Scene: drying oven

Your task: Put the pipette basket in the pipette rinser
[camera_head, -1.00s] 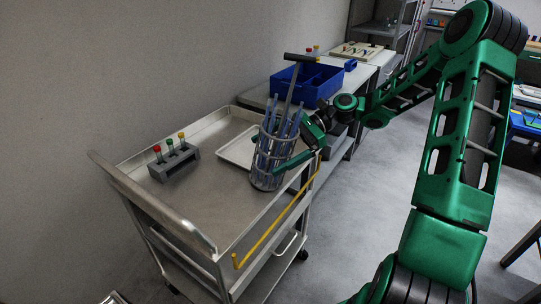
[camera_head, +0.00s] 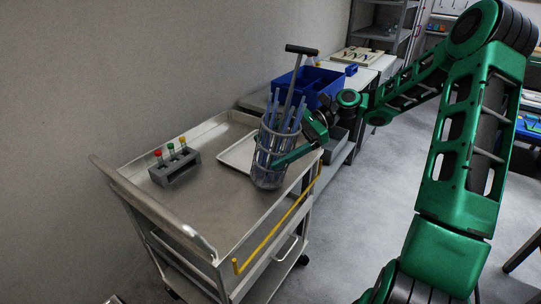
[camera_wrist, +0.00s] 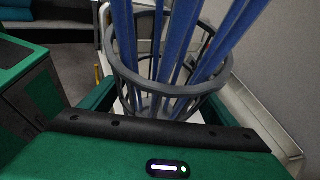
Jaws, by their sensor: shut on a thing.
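The pipette basket (camera_head: 266,170) is a grey wire-ring basket with several blue pipettes and a tall rod topped by a dark T-handle. In the head view it is at the right end of the cart, nearly upright, with its lower end close to the cart top; I cannot tell if it touches. My gripper (camera_head: 285,160) is shut on the basket from the right. In the wrist view the basket (camera_wrist: 168,88) fills the middle, its ring between my green fingers. I cannot identify a pipette rinser in either view.
The metal cart (camera_head: 215,205) has a raised handle (camera_head: 150,205) at left and a yellow rail (camera_head: 270,238) along its front. A grey rack (camera_head: 176,170) of capped tubes and a shallow white tray (camera_head: 238,153) stand on it. A blue bin (camera_head: 318,78) is behind. The cart's front middle is clear.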

